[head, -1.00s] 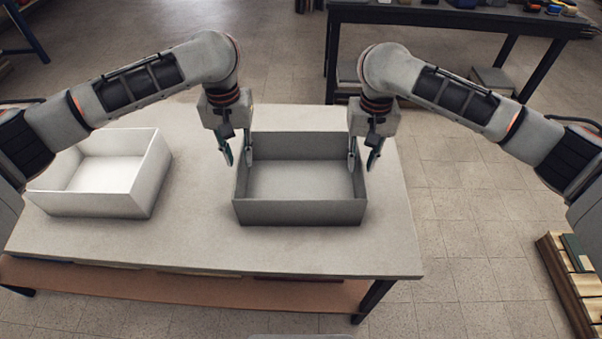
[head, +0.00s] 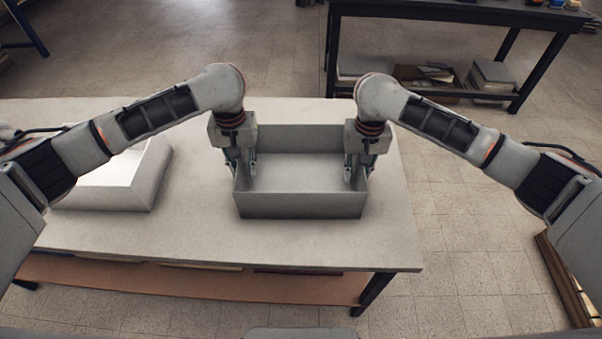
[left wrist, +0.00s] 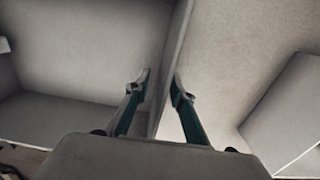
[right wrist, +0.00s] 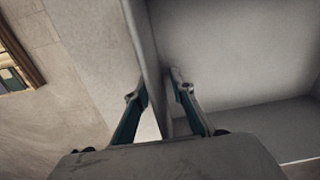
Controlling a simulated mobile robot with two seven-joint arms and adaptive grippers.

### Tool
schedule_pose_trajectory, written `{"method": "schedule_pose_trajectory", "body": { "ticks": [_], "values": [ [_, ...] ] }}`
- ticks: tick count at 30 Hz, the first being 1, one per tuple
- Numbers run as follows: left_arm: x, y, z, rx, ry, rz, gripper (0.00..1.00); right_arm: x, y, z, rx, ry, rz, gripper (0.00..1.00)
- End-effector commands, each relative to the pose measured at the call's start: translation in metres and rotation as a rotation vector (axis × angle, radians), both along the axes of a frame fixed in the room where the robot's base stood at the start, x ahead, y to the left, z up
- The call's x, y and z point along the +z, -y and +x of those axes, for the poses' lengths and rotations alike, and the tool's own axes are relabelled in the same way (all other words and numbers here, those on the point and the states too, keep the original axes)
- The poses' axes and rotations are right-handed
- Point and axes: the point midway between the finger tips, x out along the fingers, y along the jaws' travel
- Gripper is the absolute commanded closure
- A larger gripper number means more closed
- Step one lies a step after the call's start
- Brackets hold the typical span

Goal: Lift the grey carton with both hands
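The grey carton (head: 302,204) is an open, empty box on the pale table, right of its middle. My left gripper (head: 241,168) is low at the carton's left wall, one finger on each side of it. In the left wrist view that wall (left wrist: 174,50) runs between the two fingers, which look open. My right gripper (head: 358,170) is likewise at the right wall, and the right wrist view shows its open fingers on either side of that wall (right wrist: 152,60). The outer fingers are partly hidden in the head view.
A white open box (head: 115,188) stands on the table (head: 200,235) to the left, partly behind my left arm. A dark workbench (head: 440,12) with boxes on its lower shelf is at the back right. Wooden stock (head: 560,275) lies at the lower right.

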Motion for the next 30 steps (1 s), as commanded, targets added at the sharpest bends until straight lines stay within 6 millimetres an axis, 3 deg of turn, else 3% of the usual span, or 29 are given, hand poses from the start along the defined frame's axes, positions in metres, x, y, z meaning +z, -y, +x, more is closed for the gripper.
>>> {"method": "schedule_pose_trajectory", "body": {
  "ticks": [10,13,30],
  "values": [
    [-0.0027,0.0001,0.0002,0.000,0.000,0.000,0.77,-0.0032,-0.0002,-0.0001,0.000,0.000,0.000,0.77],
    [-0.0027,0.0000,0.0001,0.000,0.000,0.000,1.00,-0.0031,-0.0001,-0.0001,0.000,0.000,0.000,1.00],
    [0.0046,-0.0002,0.0008,0.001,0.003,0.000,1.00,0.0042,0.0002,0.0006,0.000,0.003,0.000,1.00]
  ]
}}
